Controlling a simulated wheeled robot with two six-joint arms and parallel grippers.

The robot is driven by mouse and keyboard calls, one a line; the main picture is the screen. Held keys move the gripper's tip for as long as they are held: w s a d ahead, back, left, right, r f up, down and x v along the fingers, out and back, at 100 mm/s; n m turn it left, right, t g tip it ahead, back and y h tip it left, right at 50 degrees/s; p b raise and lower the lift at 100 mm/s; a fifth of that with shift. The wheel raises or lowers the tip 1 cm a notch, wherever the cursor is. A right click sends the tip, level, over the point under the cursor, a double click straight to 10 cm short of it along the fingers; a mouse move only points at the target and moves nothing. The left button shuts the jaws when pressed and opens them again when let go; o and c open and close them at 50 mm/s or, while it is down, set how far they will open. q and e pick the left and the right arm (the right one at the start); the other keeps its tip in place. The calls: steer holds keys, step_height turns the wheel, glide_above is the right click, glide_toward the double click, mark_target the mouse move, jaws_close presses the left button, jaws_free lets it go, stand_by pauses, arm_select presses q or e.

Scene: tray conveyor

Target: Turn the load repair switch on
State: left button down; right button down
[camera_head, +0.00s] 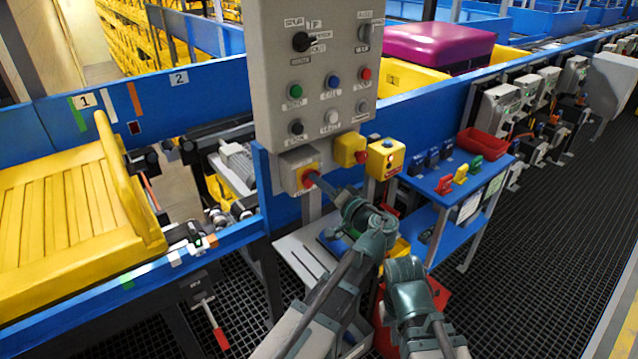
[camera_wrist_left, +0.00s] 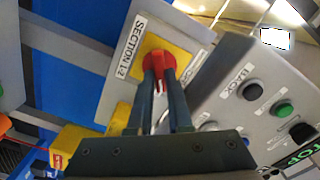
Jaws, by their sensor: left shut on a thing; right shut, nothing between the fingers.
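A grey switch box (camera_head: 291,178) with a red rotary knob (camera_head: 309,179) on a yellow plate hangs under the grey control panel (camera_head: 270,95). In the left wrist view its label reads "SECTION 1-2", and the red knob (camera_wrist_left: 158,66) sits between my finger ends. My left gripper (camera_head: 318,180) is shut on this red knob. My right gripper (camera_head: 404,268) is lower and to the right, apart from the switches; its fingers are mostly hidden by its wrist. I cannot read which switch is labelled load repair.
The panel holds a black selector (camera_head: 303,41) and several coloured buttons. A yellow button box (camera_head: 385,158) is to the right of the switch box. A blue shelf (camera_head: 440,185) carries padlock-like tags and a red bin (camera_head: 487,141). A yellow tray (camera_head: 70,215) is on the left.

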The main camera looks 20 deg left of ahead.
arm_select(q)
steer(key=m, duration=0.6)
steer(key=shift+f, duration=0.2)
arm_select(e)
steer(key=shift+f, duration=0.15)
arm_select(q)
steer(key=shift+m, duration=0.3)
steer(key=c, duration=0.8)
jaws_free()
steer(key=shift+c, duration=0.2)
